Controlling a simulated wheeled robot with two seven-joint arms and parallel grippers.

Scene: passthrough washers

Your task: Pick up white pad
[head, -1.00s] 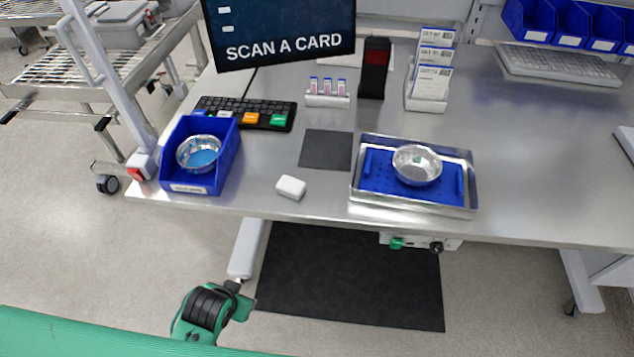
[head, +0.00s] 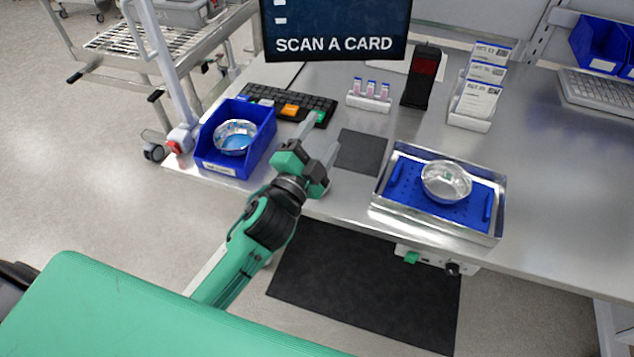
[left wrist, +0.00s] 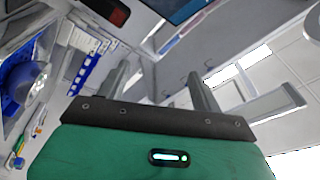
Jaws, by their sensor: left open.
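The white pad does not show now. The spot near the table's front edge where it lay is covered by my left gripper in the head view. My left gripper (head: 321,138) is over the front of the table, between the blue bin and the dark mat, with its two fingers apart and nothing seen between them. The fingers also show spread and empty in the left wrist view (left wrist: 160,82), with no pad in sight. How high the gripper stands above the table is hard to tell. My right gripper is not in view.
A blue bin (head: 262,122) with a metal bowl (head: 236,138) stands to the left. A dark square mat (head: 362,151) lies right of the gripper, then a metal tray (head: 450,231) holding a blue insert and bowl (head: 446,181). A keyboard (head: 285,103) and vial rack (head: 369,102) are behind.

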